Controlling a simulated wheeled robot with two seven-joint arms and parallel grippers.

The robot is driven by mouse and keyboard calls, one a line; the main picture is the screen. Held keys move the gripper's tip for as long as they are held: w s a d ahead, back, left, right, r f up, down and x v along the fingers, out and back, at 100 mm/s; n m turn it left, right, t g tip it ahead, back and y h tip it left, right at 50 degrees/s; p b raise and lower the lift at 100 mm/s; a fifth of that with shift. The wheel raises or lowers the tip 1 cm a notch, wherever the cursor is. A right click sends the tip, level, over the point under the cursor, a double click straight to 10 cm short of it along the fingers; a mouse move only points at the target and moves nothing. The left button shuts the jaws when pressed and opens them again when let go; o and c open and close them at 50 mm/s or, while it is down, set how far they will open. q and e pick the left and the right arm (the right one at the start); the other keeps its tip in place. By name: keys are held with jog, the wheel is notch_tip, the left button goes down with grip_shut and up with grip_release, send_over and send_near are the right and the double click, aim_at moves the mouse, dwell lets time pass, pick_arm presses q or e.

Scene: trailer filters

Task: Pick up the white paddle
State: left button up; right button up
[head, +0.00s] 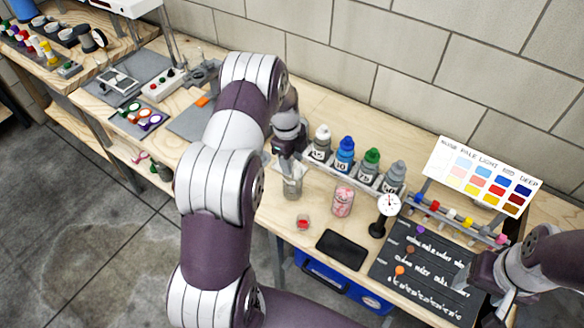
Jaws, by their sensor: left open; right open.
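I cannot make out a white paddle for certain in the head view. My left gripper (291,164) points down over the bench, above a clear jar (292,186); its fingers are partly hidden and it is open. I cannot tell whether it touches the jar. My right gripper (484,291) is at the right edge, open, over the right end of a dark board (415,275) with small coloured pieces and white writing. A white round-faced dial (389,205) on a black stand is between the two grippers.
Several capped bottles (345,152) stand in a rack behind. A pink-marked can (343,202), a small red-filled cup (303,222) and a black slab (342,250) are in front. A colour chart (484,176) stands behind a rail of coloured pieces (453,217). A blue bin (335,283) is below.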

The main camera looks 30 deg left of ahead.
pick_arm(q)
jog(key=shift+w+d+f, duration=0.1)
jog(key=shift+w+f, duration=0.1)
jog(key=shift+f, duration=0.1)
jog(key=shift+s, duration=0.15)
grip_shut()
